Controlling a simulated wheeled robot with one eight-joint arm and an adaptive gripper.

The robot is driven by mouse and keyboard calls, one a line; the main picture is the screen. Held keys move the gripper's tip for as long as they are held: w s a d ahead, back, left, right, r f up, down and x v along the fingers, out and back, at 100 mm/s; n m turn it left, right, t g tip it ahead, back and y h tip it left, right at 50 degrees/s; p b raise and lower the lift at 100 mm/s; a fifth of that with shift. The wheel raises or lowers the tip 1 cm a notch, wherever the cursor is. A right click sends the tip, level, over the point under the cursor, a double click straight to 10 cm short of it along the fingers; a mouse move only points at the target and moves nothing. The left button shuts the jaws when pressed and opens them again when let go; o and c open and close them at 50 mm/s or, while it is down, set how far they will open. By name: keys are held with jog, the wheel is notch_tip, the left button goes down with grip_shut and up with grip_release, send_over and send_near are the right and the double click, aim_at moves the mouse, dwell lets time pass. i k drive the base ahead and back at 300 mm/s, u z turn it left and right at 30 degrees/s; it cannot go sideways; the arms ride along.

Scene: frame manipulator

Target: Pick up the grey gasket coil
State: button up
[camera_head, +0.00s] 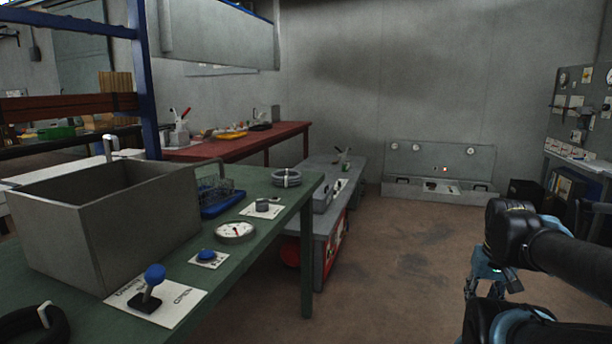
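The grey gasket coil (286,178) lies flat near the far right corner of the green table (262,235). It looks like a stack of grey rings with bands around it. My gripper (472,288) hangs at the right of the view, above the brown floor, far to the right of the coil and not touching it. The arm partly hides the gripper, and its fingers are too small and dark to tell whether they are open or shut. Nothing clearly shows in it.
On the green table stand a large grey open box (110,225), a wire basket (214,184), a round gauge (235,231), a blue button (206,255), a blue-knobbed lever (152,285) and a black ring (35,325). A grey bench (325,205) stands behind. The floor (400,270) between table and arm is clear.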

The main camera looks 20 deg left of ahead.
aim_at(286, 178)
jog(key=u, duration=0.3)
jog(key=i, duration=1)
jog(key=u, duration=0.7)
jog(key=i, duration=0.4)
jog(key=u, duration=0.3)
